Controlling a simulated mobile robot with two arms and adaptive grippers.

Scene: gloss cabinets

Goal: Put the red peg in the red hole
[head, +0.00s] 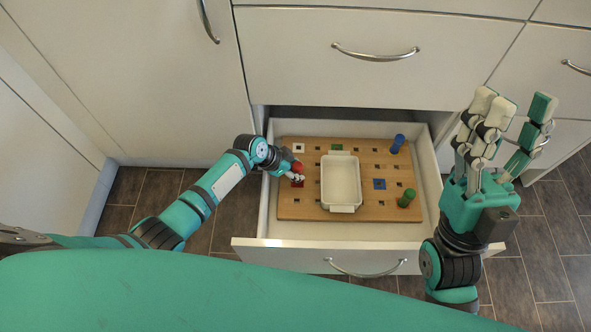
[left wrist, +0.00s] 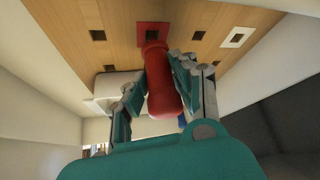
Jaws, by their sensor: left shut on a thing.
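My left gripper (head: 294,174) is shut on the red peg (head: 298,166) at the left part of the wooden board (head: 310,210). In the left wrist view, the fingers of my left gripper (left wrist: 158,85) stand on both sides of the red peg (left wrist: 162,100). The red-marked hole (head: 297,183) is right beside the gripper; it also shows in the left wrist view (left wrist: 152,32). The peg's far end overlaps the edge of the red square there; I cannot tell whether they touch. My right gripper (head: 515,105) is open and empty, right of the drawer.
The board lies in an open drawer (head: 262,215). A white dish (head: 341,209) stands mid-board. A blue peg (head: 397,143) and a green peg (head: 407,198) stand on the right. Blue (head: 379,184), green (head: 336,147) and white (head: 299,148) squares mark other holes.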

